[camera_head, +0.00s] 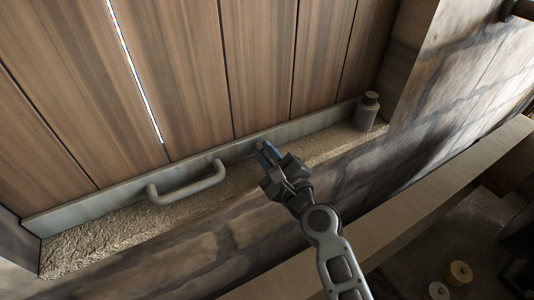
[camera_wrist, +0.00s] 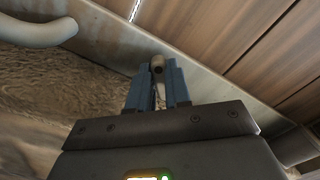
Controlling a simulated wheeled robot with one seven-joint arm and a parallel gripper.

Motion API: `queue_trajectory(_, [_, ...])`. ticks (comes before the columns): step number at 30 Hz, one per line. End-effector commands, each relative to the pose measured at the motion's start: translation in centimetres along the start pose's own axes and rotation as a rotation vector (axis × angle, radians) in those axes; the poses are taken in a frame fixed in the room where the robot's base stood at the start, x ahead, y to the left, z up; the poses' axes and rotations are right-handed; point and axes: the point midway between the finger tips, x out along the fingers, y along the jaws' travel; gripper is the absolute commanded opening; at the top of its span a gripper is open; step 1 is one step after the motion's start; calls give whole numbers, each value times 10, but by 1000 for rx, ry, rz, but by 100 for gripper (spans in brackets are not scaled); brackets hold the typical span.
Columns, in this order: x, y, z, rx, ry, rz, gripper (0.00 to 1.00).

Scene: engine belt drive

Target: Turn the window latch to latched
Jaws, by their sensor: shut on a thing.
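My gripper (camera_head: 267,154) is at the metal rail (camera_head: 120,195) along the bottom of the wooden window shutter (camera_head: 180,70). In the wrist view its two blue fingers (camera_wrist: 157,86) are shut around a small grey latch piece (camera_wrist: 157,66) with a rounded, dark-centred end. The latch stands out from the rail between the fingers. Most of it is hidden by the fingers in the head view, and I cannot tell which way it is turned.
A grey pull handle (camera_head: 187,186) is on the rail, left of my gripper, and shows in the wrist view (camera_wrist: 35,30). A dark bottle-like weight (camera_head: 366,112) stands at the sill's right end. The rough stone sill (camera_head: 110,238) is clear elsewhere. A wooden ledge (camera_head: 420,208) runs below right.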

Motion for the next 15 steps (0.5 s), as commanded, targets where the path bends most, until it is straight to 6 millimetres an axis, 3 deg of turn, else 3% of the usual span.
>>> queue_trajectory(15, [0,7,-3,-407,-1,1,0])
